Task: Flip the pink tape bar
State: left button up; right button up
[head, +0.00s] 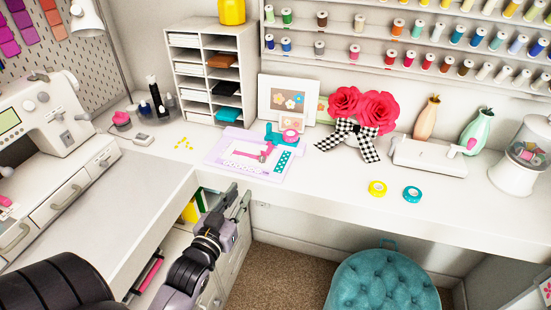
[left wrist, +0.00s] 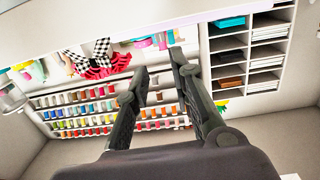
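A small pink bar (head: 265,153) lies on a lavender craft board (head: 222,152) near the front edge of the white desk; I cannot tell for sure that it is the tape bar. My left gripper (head: 240,192) is in front of and below the desk edge, apart from both. Its two fingers also show in the left wrist view (left wrist: 160,66), spread with nothing between them. My right gripper is not in view.
A yellow tape roll (head: 377,188) and a teal tape roll (head: 412,194) lie near the desk's front. Red paper flowers (head: 362,107) stand behind. A teal tufted stool (head: 385,281) stands below. A sewing machine (head: 40,115) is at left. Bare desk lies between board and rolls.

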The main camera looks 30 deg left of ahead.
pick_arm(q)
jog(key=r, duration=0.2)
jog(key=p, duration=0.1)
send_near(263, 151)
jog(key=w, duration=0.3)
jog(key=w+a+p, duration=0.1)
jog(key=w, duration=0.3)
jog(key=w+a+p, duration=0.1)
jog(key=w, duration=0.2)
jog(key=shift+w+f, duration=0.1)
jog(key=shift+w, duration=0.2)
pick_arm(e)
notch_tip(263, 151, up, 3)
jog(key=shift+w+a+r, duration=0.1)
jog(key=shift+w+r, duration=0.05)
pick_arm(q)
jog(key=shift+c, duration=0.2)
grip_shut()
